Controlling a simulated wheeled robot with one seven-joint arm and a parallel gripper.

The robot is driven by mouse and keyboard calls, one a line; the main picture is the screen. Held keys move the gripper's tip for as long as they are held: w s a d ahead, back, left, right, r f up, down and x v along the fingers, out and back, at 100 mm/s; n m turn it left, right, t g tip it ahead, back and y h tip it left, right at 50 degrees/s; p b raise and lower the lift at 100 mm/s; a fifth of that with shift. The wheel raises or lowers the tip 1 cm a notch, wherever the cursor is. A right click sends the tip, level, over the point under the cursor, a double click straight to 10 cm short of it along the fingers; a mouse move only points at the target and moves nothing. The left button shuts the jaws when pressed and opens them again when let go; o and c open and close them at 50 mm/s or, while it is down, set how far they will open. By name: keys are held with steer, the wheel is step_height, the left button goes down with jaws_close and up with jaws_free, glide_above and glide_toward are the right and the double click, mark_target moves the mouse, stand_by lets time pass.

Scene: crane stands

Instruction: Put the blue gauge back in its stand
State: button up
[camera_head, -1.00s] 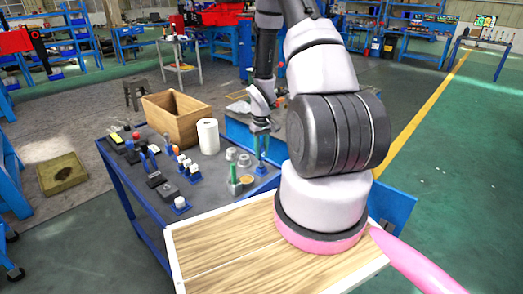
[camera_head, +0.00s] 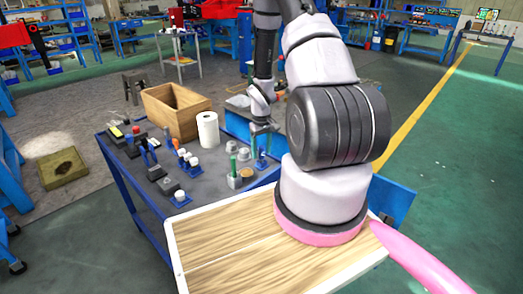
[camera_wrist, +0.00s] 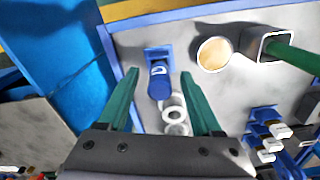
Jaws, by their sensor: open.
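The blue gauge (camera_wrist: 158,82) is a short blue cylinder with a white mark on its end. In the wrist view it rises from a square blue stand (camera_wrist: 157,52) on the grey tabletop and looks upright in it. The gauge also shows small in the head view (camera_head: 262,157). My gripper (camera_wrist: 158,84) is open, with its green fingers spread on either side of the gauge and no visible contact. In the head view my gripper (camera_head: 262,146) is over the right part of the bench, and its fingers partly cover the gauge and stand.
A grey square holder (camera_wrist: 268,44) with a green-handled piece and a round tan-topped cup (camera_wrist: 214,53) stand right of the gauge. Blue stands with white-topped pieces (camera_head: 189,163), a paper roll (camera_head: 208,130) and a wooden box (camera_head: 177,110) are further left.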

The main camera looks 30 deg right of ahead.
steer(key=shift+r, duration=2.5)
steer(key=shift+r, duration=0.1)
step_height(320, 180, up, 23)
steer(key=s+a+m+t, duration=0.1)
steer(key=s+a+t, duration=0.1)
steer(key=a, duration=0.1)
steer(key=s+a+r+m+t, duration=0.1)
steer(key=s+a+r, duration=0.2)
steer(key=s+r, duration=0.3)
steer(key=s+a+r+m+t+y, duration=0.1)
steer(key=s+a+r+t, duration=0.1)
steer(key=s+a+r, duration=0.2)
steer(key=s+a+r+m+t+y, duration=0.1)
steer(key=s+a+r+m+t, duration=0.1)
steer(key=s+r, duration=0.5)
step_height(320, 180, up, 3)
steer(key=shift+s+a+r, duration=0.15)
steer(key=shift+s+a, duration=0.2)
steer(key=shift+a, duration=0.35)
